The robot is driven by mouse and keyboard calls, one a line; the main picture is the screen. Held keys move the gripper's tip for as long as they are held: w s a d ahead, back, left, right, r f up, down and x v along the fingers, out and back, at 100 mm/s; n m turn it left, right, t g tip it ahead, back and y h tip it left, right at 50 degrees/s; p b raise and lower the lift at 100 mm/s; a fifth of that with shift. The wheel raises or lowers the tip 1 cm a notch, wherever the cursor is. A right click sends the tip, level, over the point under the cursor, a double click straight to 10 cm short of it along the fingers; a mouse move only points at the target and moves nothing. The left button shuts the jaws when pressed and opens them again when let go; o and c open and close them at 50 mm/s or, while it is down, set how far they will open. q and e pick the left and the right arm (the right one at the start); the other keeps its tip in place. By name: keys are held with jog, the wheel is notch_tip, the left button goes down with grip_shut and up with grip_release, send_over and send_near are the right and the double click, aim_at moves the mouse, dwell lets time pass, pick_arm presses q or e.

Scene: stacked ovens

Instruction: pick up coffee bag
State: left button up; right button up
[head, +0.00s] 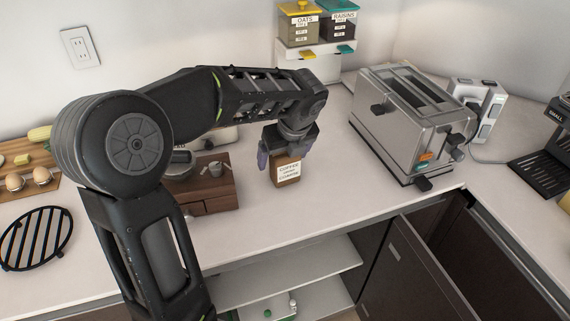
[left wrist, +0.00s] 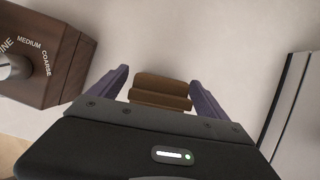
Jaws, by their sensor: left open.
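The coffee bag (head: 288,173) is a small brown bag with a white label. It stands upright on the white counter, right of a brown wooden grinder. My left gripper (head: 285,158) is over the bag, pointing down, with its jaws open. In the left wrist view the brown bag (left wrist: 161,91) shows between the two purple-grey fingers (left wrist: 160,92), with a gap on each side. The gripper's body hides the bag's nearer part there. My right gripper is not in view.
The wooden grinder (head: 208,190) stands close on the left. A steel toaster (head: 411,120) stands to the right. A dispenser of oats and raisins (head: 316,30) is behind. The counter's front edge (head: 330,235) is clear, above open shelves.

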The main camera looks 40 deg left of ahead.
pick_arm(q)
jog(key=shift+c, duration=0.6)
jog(key=c, duration=1.6)
jog(key=shift+r, duration=0.15)
notch_tip(320, 180, up, 10)
jog(key=shift+f, duration=0.1)
